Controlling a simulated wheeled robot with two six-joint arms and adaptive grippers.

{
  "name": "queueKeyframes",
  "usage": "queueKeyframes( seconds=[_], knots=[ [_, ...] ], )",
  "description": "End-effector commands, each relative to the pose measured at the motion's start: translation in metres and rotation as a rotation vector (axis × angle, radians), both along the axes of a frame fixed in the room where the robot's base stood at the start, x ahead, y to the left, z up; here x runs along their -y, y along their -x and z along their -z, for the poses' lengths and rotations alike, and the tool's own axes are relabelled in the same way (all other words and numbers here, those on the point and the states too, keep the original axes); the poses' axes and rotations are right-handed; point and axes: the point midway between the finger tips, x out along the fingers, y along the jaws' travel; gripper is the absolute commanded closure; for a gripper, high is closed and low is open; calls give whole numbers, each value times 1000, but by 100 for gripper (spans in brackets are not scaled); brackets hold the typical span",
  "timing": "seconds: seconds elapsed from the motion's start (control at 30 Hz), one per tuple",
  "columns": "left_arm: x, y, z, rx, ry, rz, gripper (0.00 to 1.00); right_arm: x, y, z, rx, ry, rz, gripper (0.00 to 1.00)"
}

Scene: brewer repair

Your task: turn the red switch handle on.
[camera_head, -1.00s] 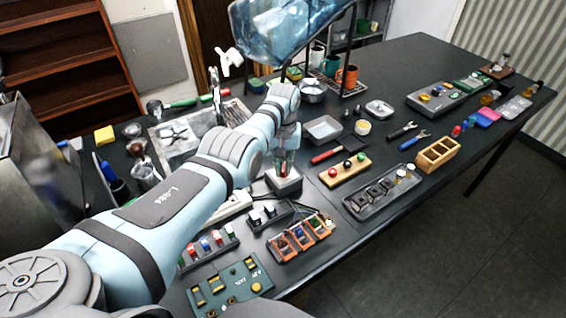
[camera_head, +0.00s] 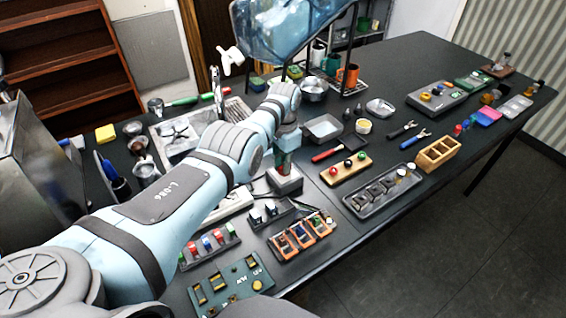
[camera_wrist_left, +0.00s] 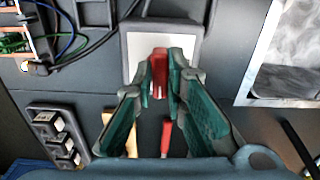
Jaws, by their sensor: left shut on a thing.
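The red switch handle (camera_wrist_left: 158,72) stands up from a grey switch box with a pale top plate (camera_wrist_left: 134,45). In the head view the box (camera_head: 286,183) sits on the dark table, just below my left gripper (camera_head: 283,163). In the left wrist view my left gripper (camera_wrist_left: 161,88) has its green-padded fingers on both sides of the handle, shut on it near the tips. The fingers hide the handle in the head view. My right gripper is not in view.
A red-handled tool (camera_head: 327,154) and a wooden block with coloured knobs (camera_head: 346,169) lie right of the box. A rack of black switches (camera_head: 271,213) and an orange-framed terminal block (camera_head: 300,238) stand in front.

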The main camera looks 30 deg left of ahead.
Motion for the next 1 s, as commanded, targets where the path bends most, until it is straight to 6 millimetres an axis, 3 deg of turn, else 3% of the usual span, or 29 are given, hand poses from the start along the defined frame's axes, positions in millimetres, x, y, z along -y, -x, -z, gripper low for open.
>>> queueKeyframes(
  seconds=[0.67,0.7,0.8,1.0],
  knots=[
    [1,-3,-2,12,1,74,100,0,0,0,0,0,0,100],
    [1,-3,-2,12,1,73,84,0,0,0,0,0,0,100],
    [1,-2,-2,9,1,72,68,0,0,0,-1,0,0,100],
    [0,-1,-1,6,1,70,68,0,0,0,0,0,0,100]
  ],
)
